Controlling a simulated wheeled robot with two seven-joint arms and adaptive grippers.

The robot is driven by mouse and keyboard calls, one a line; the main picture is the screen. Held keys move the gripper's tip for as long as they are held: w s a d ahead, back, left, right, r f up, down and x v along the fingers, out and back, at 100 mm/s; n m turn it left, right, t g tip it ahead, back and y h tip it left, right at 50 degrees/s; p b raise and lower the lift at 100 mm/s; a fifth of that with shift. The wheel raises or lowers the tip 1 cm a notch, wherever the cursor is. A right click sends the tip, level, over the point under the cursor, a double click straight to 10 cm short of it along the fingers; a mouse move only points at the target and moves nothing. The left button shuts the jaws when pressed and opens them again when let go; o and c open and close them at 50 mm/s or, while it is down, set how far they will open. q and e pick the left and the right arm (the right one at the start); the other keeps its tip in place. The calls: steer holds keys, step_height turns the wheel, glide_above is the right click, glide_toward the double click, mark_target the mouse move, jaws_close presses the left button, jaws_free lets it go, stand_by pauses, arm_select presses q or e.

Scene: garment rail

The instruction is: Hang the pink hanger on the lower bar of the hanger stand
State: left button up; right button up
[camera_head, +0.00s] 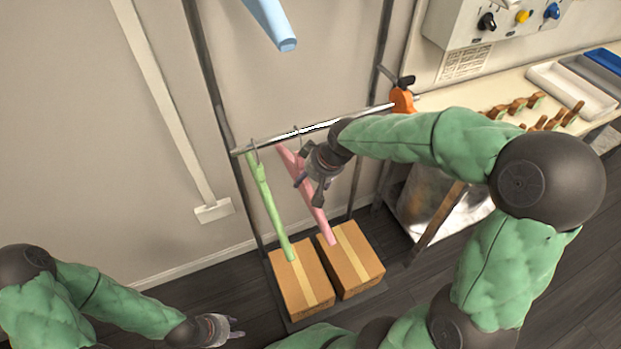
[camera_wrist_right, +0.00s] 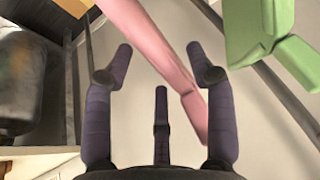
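The pink hanger (camera_head: 310,200) slants down from the lower bar (camera_head: 290,135) of the hanger stand (camera_head: 225,120). Its thin hook (camera_head: 297,131) shows at the bar and appears to be over it; the exact contact is too small to tell. My right gripper (camera_head: 305,178) is beside the hanger's upper part, just below the bar. In the right wrist view my right gripper (camera_wrist_right: 160,52) has its fingers spread, with the pink hanger (camera_wrist_right: 160,50) passing across the gap, not clamped. My left gripper (camera_head: 238,328) is low at the front left, empty, fingers apart.
A green hanger (camera_head: 268,200) hangs on the lower bar left of the pink one. A blue hanger (camera_head: 270,22) is above. Two cardboard boxes (camera_head: 302,283) (camera_head: 352,262) stand below. An orange clamp (camera_head: 402,100) sits at the bar's right end, near a workbench (camera_head: 470,95).

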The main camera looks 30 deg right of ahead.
steer(key=v, duration=1.2)
